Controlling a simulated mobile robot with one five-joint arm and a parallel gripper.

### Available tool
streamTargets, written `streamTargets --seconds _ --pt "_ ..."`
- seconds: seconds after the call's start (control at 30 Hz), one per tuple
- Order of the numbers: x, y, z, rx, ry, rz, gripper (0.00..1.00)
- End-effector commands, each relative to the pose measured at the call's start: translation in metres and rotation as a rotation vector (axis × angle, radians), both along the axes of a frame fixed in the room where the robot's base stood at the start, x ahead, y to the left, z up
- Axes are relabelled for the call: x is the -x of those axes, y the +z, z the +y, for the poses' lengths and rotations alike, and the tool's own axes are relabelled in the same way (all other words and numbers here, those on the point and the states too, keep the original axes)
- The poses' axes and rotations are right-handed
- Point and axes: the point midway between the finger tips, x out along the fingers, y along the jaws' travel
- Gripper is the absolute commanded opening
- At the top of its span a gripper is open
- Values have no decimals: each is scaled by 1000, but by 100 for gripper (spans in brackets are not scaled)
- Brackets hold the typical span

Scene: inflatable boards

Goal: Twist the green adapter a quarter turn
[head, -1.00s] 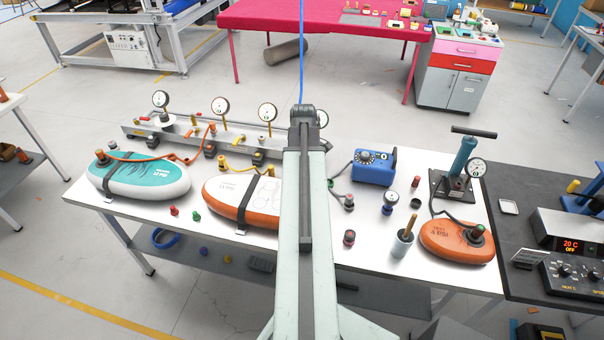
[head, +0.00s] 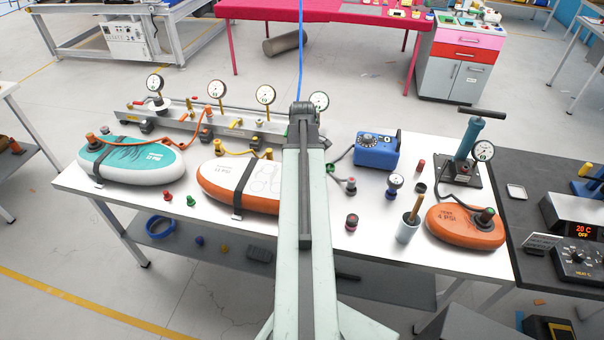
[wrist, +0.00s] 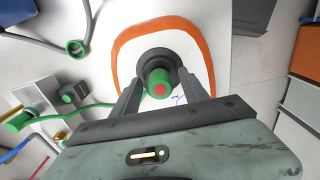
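The green adapter (wrist: 159,83), with a red centre, sits on a dark round valve (wrist: 157,62) on a white board with an orange rim (wrist: 126,50) in the wrist view. My gripper (wrist: 160,76) is open, one finger on each side of the adapter. Gaps seem to show between the fingers and the adapter. In the head view, my arm hides the gripper, the adapter and the right part of the orange-and-white board (head: 220,178).
A hose with a green ring end (wrist: 76,47) lies beside the board. A green hose (wrist: 95,105) runs close to my left finger. The white table (head: 130,205) also holds a teal board (head: 130,160), a gauge rail (head: 190,122), a blue box (head: 377,152) and a pump (head: 463,150).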

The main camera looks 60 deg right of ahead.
Motion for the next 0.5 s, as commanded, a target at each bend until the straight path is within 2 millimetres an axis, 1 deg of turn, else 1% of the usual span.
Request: streamTargets --seconds 0.03,0.07,0.1,0.17,0.2,0.23,0.27,0.3,0.33,0.43,0.5 --pt "0 0 0 0 0 0 35" --pt "0 0 0 0 0 0 27" --pt "0 0 0 0 0 0 16" --pt "0 0 0 0 0 0 0" --pt "0 0 0 0 0 0 0" --pt "0 0 0 0 0 0 23" --pt "0 0 0 0 1 0 15" --pt "0 0 0 0 1 0 4" --pt "0 0 0 0 1 0 0" --pt "0 0 0 0 -31 0 0" --pt "0 0 0 0 -131 0 0"
